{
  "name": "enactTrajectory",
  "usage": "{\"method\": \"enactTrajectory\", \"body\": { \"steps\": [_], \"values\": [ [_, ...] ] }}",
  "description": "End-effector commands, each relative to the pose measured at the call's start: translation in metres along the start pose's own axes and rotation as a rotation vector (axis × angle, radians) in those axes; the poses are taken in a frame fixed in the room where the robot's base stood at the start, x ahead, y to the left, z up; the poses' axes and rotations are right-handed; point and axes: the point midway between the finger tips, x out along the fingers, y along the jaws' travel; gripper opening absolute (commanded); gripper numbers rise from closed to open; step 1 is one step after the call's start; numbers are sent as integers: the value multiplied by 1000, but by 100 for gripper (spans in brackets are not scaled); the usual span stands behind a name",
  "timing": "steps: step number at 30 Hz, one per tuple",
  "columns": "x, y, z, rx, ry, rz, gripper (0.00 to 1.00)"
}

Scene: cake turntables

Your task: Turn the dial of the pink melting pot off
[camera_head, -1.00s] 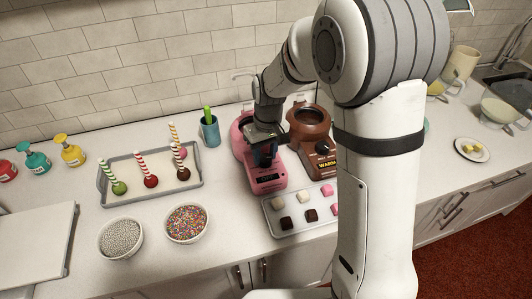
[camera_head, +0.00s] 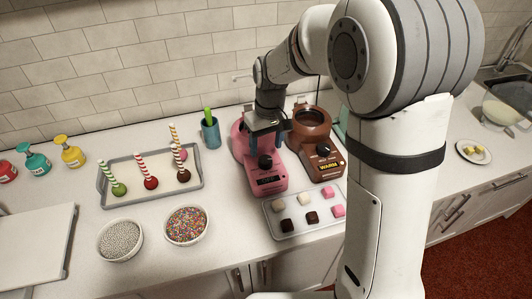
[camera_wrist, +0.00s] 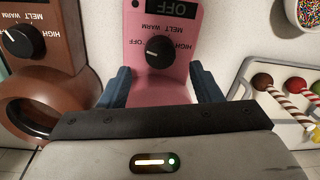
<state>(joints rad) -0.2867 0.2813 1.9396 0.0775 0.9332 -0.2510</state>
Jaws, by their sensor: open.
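The pink melting pot (camera_head: 272,182) stands on the counter left of a brown melting pot. Its black dial (camera_head: 265,162) is uncovered, and the wrist view shows this dial (camera_wrist: 158,52) upside down with labels OFF, WARM, MELT and HIGH around it. The display (camera_wrist: 171,8) above it in the wrist view reads OFF. My gripper (camera_head: 267,146) is open, above and behind the dial. In the wrist view its two blue fingers (camera_wrist: 160,74) stand apart on either side of the pink body, with nothing between the tips. The dial's pointer is too small to read surely.
The brown pot (camera_head: 318,155) close on the right shows WARM. A tray of candies (camera_head: 275,232) lies in front. A tray of cake pops (camera_head: 142,205), sprinkle bowls (camera_head: 187,225) and a teal cup (camera_head: 210,132) are to the left.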

Motion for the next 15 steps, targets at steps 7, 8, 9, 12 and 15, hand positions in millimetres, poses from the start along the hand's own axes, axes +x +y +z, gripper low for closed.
{"method": "enactTrajectory", "body": {
  "steps": [7, 8, 9, 12, 15],
  "values": [
    [-32, 0, 0, 0, 1, 1, 58],
    [-33, 0, 0, 0, 2, 1, 58],
    [-35, 0, 0, 0, 1, 1, 58],
    [-36, 0, 0, 0, 0, 1, 58],
    [-36, 0, 0, 0, 0, 0, 58]
  ]
}}
